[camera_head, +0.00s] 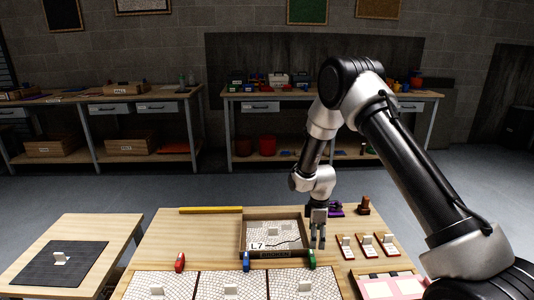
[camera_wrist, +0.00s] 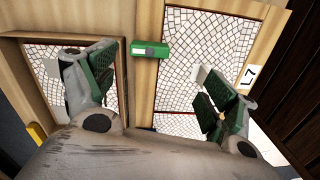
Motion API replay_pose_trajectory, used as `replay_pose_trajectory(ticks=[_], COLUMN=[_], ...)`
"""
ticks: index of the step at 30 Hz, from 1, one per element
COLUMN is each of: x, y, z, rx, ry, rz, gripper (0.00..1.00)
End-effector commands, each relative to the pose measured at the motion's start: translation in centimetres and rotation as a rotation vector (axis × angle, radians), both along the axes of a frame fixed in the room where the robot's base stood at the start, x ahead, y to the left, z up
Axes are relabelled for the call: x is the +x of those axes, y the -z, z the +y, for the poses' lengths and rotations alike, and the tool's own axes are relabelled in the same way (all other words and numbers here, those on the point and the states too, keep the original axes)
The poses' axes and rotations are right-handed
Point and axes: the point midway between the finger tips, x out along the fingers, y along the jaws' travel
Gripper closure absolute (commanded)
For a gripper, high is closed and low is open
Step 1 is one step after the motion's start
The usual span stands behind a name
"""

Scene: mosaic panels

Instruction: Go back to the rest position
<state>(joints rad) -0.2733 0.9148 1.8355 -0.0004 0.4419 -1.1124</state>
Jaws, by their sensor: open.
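My gripper (camera_head: 317,240) points down over the right side of a wooden tray (camera_head: 242,236) marked BROKEN. The tray holds a white mosaic panel (camera_head: 285,227) with a dark crack line and an L7 tag (camera_head: 257,246). In the wrist view my gripper (camera_wrist: 158,70) has its two green-padded fingers spread wide apart, with nothing held between them. A green clip (camera_wrist: 150,49) lies beyond the fingers on a wooden frame edge. My arm reaches in from the right of the head view.
Three mosaic panels (camera_head: 231,286) line the table front, with red (camera_head: 180,262), blue (camera_head: 246,262) and green (camera_head: 312,259) clips behind them. Small wooden holders (camera_head: 366,246) and a pink-and-white board (camera_head: 390,286) stand right. A side table (camera_head: 110,227) carries a dark mat (camera_head: 35,272).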

Motion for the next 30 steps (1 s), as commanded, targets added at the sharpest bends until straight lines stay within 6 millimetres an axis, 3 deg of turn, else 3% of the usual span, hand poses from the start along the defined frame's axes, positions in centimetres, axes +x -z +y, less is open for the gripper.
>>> replay_pose_trajectory(ticks=[3,5,14,21,24,30], x=[-4.6,-6.6,-12.2,-18.2,-21.1,-26.9], y=[0.4,-1.3,-13.3,-24.4,-28.2,-33.8], z=[-1.3,-1.9,-4.9,-8.2,-9.5,-11.8], rx=[-0.057,-0.087,-0.160,-0.147,-0.119,-0.025], ry=[0.199,0.310,0.726,1.034,1.138,1.283], rz=[0.117,0.155,0.176,0.108,0.067,-0.042], gripper=[0.14,0.14,0.14,0.14,0.14,0.14])
